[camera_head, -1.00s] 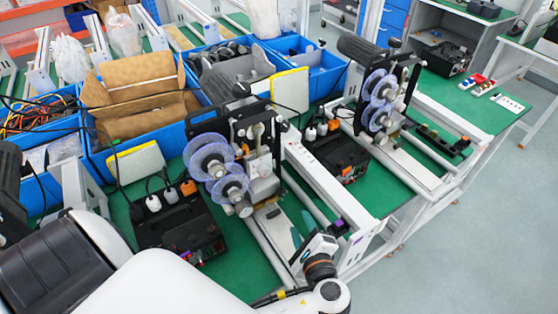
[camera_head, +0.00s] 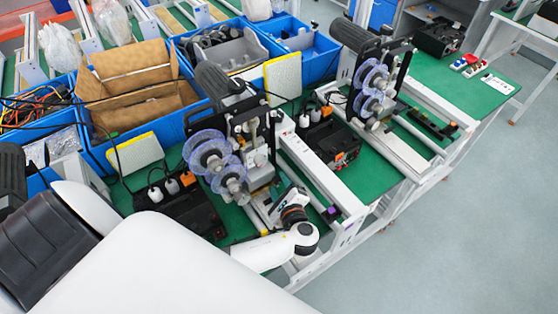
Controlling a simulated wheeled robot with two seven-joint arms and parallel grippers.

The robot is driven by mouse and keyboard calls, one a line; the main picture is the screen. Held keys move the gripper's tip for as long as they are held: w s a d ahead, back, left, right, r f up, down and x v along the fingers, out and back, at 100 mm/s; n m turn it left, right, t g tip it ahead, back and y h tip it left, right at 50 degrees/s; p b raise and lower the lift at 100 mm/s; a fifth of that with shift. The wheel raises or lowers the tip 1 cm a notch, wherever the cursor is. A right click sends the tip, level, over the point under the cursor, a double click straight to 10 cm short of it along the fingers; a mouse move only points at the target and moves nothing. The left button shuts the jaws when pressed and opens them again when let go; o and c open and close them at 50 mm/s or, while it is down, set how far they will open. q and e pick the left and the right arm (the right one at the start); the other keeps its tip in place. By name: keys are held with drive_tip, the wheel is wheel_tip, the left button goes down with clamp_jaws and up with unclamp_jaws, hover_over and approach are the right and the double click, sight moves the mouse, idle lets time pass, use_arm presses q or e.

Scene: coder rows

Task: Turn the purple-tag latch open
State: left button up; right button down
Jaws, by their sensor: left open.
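The nearer coder (camera_head: 233,165), with two translucent blue-violet reels, stands on the green bench. A small purple mark (camera_head: 332,212) shows on a dark block near the front end of the white rail beside it. I cannot make out a latch lever or tell whether it is turned. My left gripper (camera_head: 268,207) is low in front of this coder, at its right side, left of the purple mark. Its fingers are small and partly hidden by its own body; it is open and holds nothing that I can see. My right gripper is out of view.
A second coder (camera_head: 371,85) stands further right. Black boxes (camera_head: 183,213) with plugs sit beside the coders. Blue bins (camera_head: 98,152) line the back left, one holding a cardboard box (camera_head: 135,90). White rails (camera_head: 318,170) run along the bench; floor is clear at right.

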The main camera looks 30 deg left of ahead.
use_arm(q)
drive_tip(key=shift+w+a+f, duration=0.1)
drive_tip(key=shift+w+a, duration=0.1)
clamp_jaws()
drive_tip(key=shift+f+n+t+b, duration=0.25)
drive_tip(key=shift+n+t+b, duration=0.15)
drive_tip(key=shift+b, duration=0.45)
drive_tip(key=n+t+b, duration=0.1)
drive_tip(key=n+b, duration=0.1)
drive_tip(key=b, duration=0.2)
drive_tip(key=n+t+y+b, duration=0.1)
drive_tip(key=n+b, duration=0.1)
drive_tip(key=b, duration=0.3)
drive_tip(key=f+n+b, duration=0.1)
drive_tip(key=n+b, duration=0.2)
drive_tip(key=b, duration=0.2)
drive_tip(key=shift+s+t, duration=0.1)
drive_tip(key=shift+t, duration=0.3)
drive_tip(key=shift+r+n+y+b, duration=0.3)
drive_tip(key=shift+n+y+b, duration=0.2)
drive_tip(key=shift+n+b, duration=0.5)
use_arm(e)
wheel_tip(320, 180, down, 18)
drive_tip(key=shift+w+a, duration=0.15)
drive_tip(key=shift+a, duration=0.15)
use_arm(q)
drive_tip(key=shift+r, duration=0.1)
unclamp_jaws()
